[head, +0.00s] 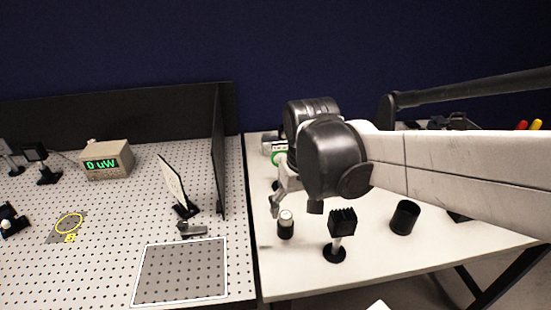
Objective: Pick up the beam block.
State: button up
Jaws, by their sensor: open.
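A black finned block on a metal post with a round black base, which looks like the beam block (342,220), stands upright on the white table in the head view. My gripper (294,206) is over the table, to the left of and behind the finned block, apart from it. Its fingers point down and are open, with nothing seen between them. Part of the gripper is hidden behind my dark wrist joint.
A small dark cylinder with a pale top (285,224) stands just below my gripper in the picture. A black cup (404,217) stands to the right. The perforated board (110,240) at left carries a power meter (106,160), a white card (173,183) and a grey outlined area (183,270).

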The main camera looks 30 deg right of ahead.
jog(key=s+d+r+g+p, duration=0.1)
jog(key=d+r+p, duration=0.2)
jog(key=d+p, duration=0.1)
jog(key=m+g+p, duration=0.1)
jog(key=m+p, duration=0.1)
jog(key=p, duration=0.1)
send_over(342, 223)
jog(key=w+d, duration=0.2)
jog(key=shift+s+a+f+y, duration=0.1)
jog(key=shift+a+f+y, duration=0.05)
jog(key=shift+f+y, duration=0.2)
jog(key=shift+s+f, duration=0.15)
jog(key=shift+s, duration=0.05)
notch_tip(342, 223, down, 8)
jog(key=b, duration=0.6)
jog(key=shift+r, duration=0.25)
jog(key=shift+c, duration=0.3)
grip_shut()
